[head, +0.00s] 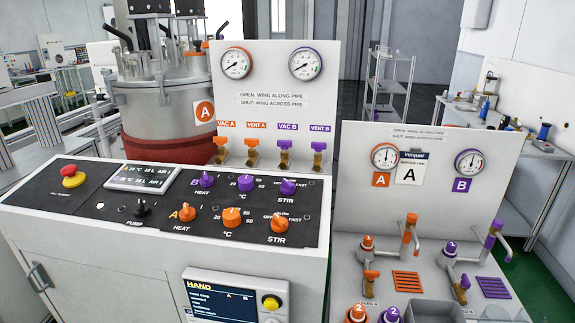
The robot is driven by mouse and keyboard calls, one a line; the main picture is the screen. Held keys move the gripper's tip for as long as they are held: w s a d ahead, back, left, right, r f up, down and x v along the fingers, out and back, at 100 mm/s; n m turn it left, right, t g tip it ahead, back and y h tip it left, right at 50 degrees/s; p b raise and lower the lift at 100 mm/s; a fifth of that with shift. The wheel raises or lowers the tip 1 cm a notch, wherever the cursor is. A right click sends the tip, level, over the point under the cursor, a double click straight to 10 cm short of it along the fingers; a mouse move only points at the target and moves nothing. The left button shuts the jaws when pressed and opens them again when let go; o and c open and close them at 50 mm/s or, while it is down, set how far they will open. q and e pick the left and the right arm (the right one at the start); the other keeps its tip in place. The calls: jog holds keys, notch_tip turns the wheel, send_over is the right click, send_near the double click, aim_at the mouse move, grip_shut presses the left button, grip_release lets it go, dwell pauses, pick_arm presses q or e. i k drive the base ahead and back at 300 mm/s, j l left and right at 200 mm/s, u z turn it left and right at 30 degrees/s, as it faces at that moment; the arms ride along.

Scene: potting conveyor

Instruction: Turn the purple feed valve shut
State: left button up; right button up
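The purple feed valve (465,282) is on the right panel's low bench, at the lower end of the purple-capped pipework. It has a small purple wing on a brass body. The wing is small here, and I cannot tell surely whether it lies along or across its pipe. A matching orange valve (371,276) stands to its left, with a partly hidden feed label below it. A purple B plate (461,185) and a gauge (468,162) are on the panel behind. Neither of my grippers is in view.
Purple (389,315) and orange (356,314) caps stand in front. The control console (100,245) fills the left. Vac and vent valves (285,150) line the rear panel.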

aim_at(465, 283)
jog(key=z, duration=1.45)
